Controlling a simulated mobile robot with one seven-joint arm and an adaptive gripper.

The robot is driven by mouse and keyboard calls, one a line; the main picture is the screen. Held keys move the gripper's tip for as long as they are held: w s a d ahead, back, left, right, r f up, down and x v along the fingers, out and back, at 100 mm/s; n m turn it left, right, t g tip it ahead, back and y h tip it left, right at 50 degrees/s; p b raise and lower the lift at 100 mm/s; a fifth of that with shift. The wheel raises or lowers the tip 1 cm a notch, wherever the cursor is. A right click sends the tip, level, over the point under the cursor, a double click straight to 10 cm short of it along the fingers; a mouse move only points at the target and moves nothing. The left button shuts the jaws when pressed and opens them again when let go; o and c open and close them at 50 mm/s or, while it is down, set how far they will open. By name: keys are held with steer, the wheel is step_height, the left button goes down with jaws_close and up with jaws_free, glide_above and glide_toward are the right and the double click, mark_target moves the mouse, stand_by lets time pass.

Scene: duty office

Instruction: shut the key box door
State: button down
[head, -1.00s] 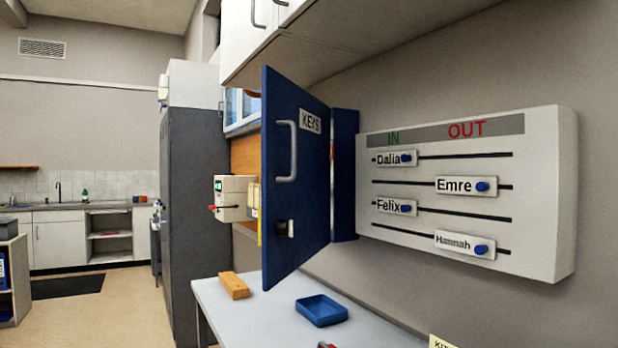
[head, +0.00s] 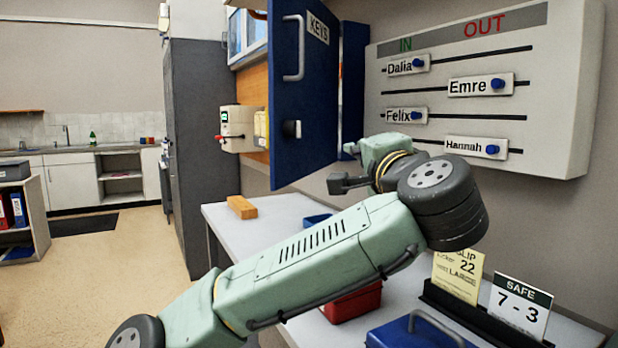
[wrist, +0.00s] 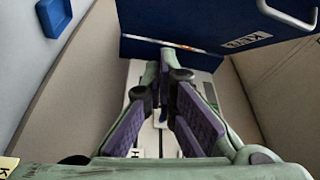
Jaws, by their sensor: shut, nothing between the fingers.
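The key box door (head: 290,110) is a blue panel with a grey handle, a KEYS label and a latch. It stands wide open, sticking out from the blue key box (head: 352,80) on the wall. In the wrist view the door (wrist: 190,32) crosses the top, with its handle at the upper right. My gripper shows in the wrist view (wrist: 166,72), its purple-padded fingers shut and empty, pointing toward the door's lower edge and the white board. No contact with the door is visible. In the head view my arm hides most of the gripper.
The white IN/OUT board (head: 560,95) with sliding name tags hangs right of the key box. Below, the desk (head: 228,222) carries a wooden block (head: 242,207), a blue tray (head: 318,220), a red box (head: 352,303), a blue case (head: 415,335) and standing cards (head: 518,307).

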step_height(320, 180, down, 3)
steer(key=g+y, duration=0.2)
steer(key=y, duration=0.1)
steer(key=y+p, duration=0.1)
steer(key=p, duration=0.3)
glide_toward(298, 162)
steer(key=w+d, duration=0.2)
steer(key=w, duration=0.1)
steer(key=shift+w+a+r+p, duration=0.1)
steer(key=shift+w+a+p, duration=0.15)
steer(key=shift+a, duration=0.4)
steer(key=shift+w+a+f+p, duration=0.1)
steer(key=shift+w+a+p, duration=0.15)
steer(key=shift+a, duration=0.35)
steer(key=shift+w+a+r+p, duration=0.1)
steer(key=shift+w+a+p, duration=0.15)
steer(key=shift+a, duration=0.4)
